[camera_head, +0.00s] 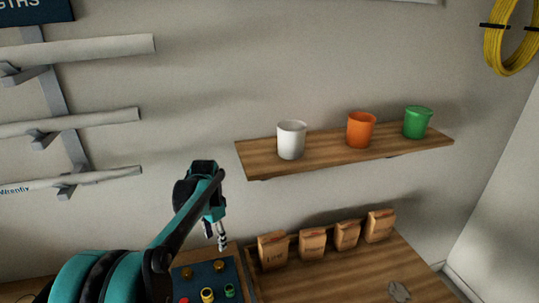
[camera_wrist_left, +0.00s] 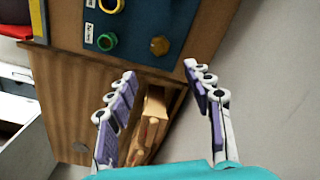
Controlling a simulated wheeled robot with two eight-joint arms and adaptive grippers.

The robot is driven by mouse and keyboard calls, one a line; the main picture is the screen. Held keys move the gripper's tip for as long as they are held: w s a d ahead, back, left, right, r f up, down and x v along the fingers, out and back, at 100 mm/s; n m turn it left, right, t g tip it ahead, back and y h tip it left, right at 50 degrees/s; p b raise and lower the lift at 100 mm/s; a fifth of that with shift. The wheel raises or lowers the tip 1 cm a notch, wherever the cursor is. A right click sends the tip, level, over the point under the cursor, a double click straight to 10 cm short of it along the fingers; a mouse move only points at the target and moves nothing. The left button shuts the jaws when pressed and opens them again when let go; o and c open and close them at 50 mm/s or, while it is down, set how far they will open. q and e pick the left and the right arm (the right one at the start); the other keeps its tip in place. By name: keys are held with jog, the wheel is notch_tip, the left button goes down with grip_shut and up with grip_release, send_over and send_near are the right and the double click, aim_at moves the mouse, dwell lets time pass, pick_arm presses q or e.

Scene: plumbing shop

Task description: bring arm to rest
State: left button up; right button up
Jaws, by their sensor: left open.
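My left arm comes in from the lower left in the head view, its teal and black links bent. My left gripper (camera_head: 222,240) hangs pointing down, above and beside the blue panel at the back of the bench. In the left wrist view the two fingers of the left gripper (camera_wrist_left: 160,76) are spread apart with nothing between them. Beyond the fingers lie the blue panel (camera_wrist_left: 150,15) and brown paper bags (camera_wrist_left: 152,115). My right gripper is not in view.
A wooden shelf (camera_head: 350,155) holds a white cup (camera_head: 291,140), an orange cup (camera_head: 361,130) and a green cup (camera_head: 418,122). Several paper bags (camera_head: 312,243) stand on the wooden bench (camera_head: 335,283). Pipes (camera_head: 80,48) hang on a rack at left. Yellow hose (camera_head: 495,55) hangs upper right.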

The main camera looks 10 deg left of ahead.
pick_arm(q)
jog(key=s+d+r+n+t, duration=0.3)
jog(key=s+d+r, duration=0.15)
jog(key=s, duration=0.55)
jog(key=s+d+f+n+t, duration=0.2)
jog(key=s, duration=0.4)
jog(key=s+d+f+n+t+b, duration=0.1)
jog(key=s+d+f+n+t, duration=0.1)
jog(key=s, duration=0.4)
jog(key=shift+d+f, duration=0.15)
jog(key=shift+d, duration=0.3)
